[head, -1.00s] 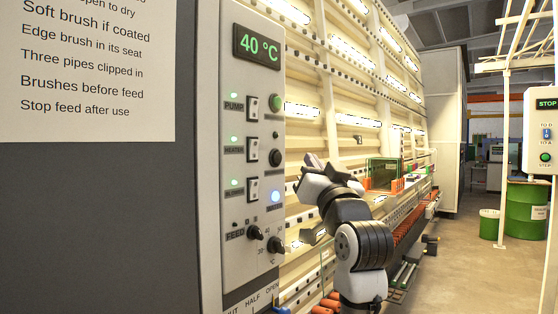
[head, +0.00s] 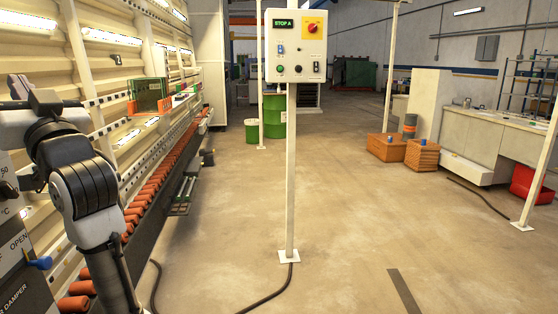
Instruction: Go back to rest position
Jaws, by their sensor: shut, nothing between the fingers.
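My gripper (head: 24,90) is at the far left of the head view, at the end of my raised, bent arm. It is shut with nothing in it. The fingertips are small and dark and partly lost against the washer. The tall cream washer (head: 110,66) stands behind my arm, with lit strips and a row of orange-red rollers (head: 148,187) along its lower edge. Part of its grey control panel (head: 22,262) with a blue lever (head: 39,263) shows at the lower left, partly covered by my arm.
A control box (head: 295,46) on a white post (head: 291,175) stands mid-view, with a cable (head: 272,298) on the floor. Green drums (head: 274,116) stand behind. Orange crates (head: 387,147), a counter (head: 480,135) and a red bin (head: 530,185) are at right. The floor between is open.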

